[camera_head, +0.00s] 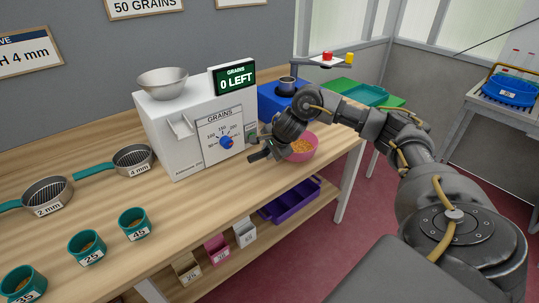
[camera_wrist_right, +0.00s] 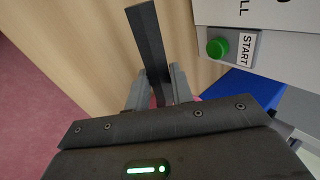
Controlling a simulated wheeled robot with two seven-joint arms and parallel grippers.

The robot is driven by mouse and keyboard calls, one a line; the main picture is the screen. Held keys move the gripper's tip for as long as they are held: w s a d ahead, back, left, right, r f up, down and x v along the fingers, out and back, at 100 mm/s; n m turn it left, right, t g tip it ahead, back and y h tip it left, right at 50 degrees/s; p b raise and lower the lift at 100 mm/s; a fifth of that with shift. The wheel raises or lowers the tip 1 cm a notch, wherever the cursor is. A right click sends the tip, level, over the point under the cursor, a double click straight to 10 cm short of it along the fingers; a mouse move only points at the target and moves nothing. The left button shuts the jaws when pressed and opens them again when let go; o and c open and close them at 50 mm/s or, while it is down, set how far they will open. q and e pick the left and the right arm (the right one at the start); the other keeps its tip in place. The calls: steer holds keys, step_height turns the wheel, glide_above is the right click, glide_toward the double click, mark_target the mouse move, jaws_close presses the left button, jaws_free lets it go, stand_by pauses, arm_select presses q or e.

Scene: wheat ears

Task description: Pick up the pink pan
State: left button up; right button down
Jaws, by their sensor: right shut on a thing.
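The pink pan (camera_head: 301,153) is a round pink bowl holding orange-brown grains, at the right of the grain counter near the table's front edge. My right gripper (camera_head: 268,148) is at its left side, with a dark bar that looks like the pan's handle. In the right wrist view, this dark handle (camera_wrist_right: 148,42) stands between the two grey fingers (camera_wrist_right: 156,90), which are shut on it. The pan's bowl is almost wholly hidden there. I cannot tell whether the pan touches the table. My left gripper is not in view.
The white grain counter (camera_head: 205,135) stands close left of my gripper, its green start button (camera_wrist_right: 217,48) near. A blue device (camera_head: 276,103) is behind the pan. Sieves (camera_head: 133,159) and teal cups (camera_head: 134,224) stand left. A purple tray (camera_head: 290,203) is on the lower shelf.

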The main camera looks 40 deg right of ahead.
steer(key=shift+r, duration=0.5)
steer(key=s+a+r+p, duration=0.6)
steer(key=s+r, duration=0.4)
steer(key=s, duration=0.2)
steer(key=shift+a+r, duration=0.25)
steer(key=shift+a, duration=0.3)
steer(key=c, duration=1.9)
jaws_free()
jaws_close()
